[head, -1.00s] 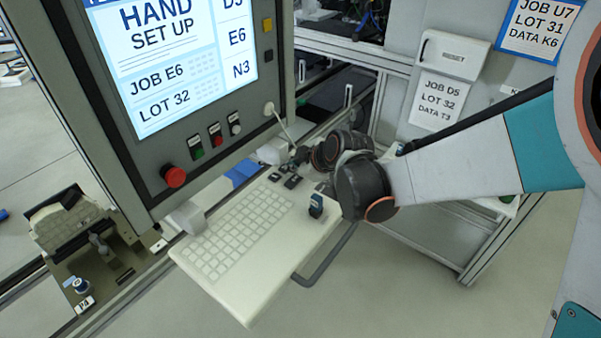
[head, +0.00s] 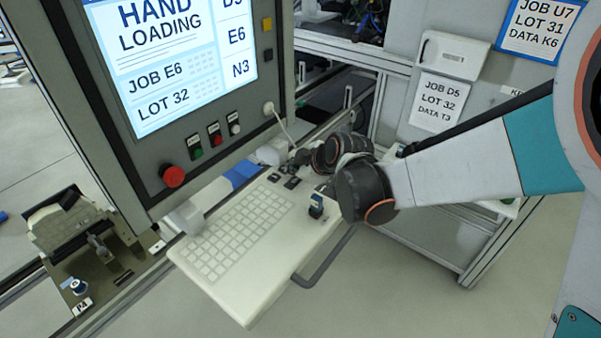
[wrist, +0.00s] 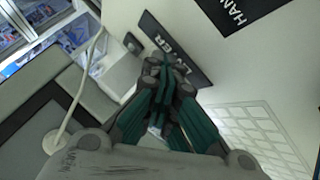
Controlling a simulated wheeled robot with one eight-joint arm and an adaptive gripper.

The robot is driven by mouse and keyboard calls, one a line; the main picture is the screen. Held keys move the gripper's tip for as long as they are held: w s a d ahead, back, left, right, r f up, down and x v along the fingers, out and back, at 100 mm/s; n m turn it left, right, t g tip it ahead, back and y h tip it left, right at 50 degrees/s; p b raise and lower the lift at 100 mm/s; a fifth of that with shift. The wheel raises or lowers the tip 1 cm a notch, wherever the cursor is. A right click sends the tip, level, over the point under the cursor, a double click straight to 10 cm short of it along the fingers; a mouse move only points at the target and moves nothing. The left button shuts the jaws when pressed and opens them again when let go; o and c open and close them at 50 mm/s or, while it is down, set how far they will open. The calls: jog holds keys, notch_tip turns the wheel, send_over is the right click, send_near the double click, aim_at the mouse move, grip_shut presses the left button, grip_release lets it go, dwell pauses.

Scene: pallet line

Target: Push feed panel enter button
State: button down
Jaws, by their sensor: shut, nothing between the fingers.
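The feed panel's white keyboard shelf (head: 225,262) stands out below the screen (head: 190,75), which reads "HAND LOADING". Small black labels (head: 292,183) lie at its far end. In the head view my wrist mostly hides the gripper.
A red mushroom button (head: 173,176) and small green, red and white buttons (head: 215,139) sit below the screen. A blue-topped black switch (head: 316,206) stands on the shelf near my wrist. A grey handle (head: 325,262) runs along the shelf's right side. A white cable (wrist: 84,85) hangs nearby.

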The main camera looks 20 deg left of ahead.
aim_at(296, 179)
jog(key=shift+r, duration=0.15)
jog(key=shift+r+p, duration=0.5)
jog(key=shift+r, duration=0.25)
notch_tip(296, 179, up, 5)
jog(key=p, duration=0.3)
dwell(0.8)
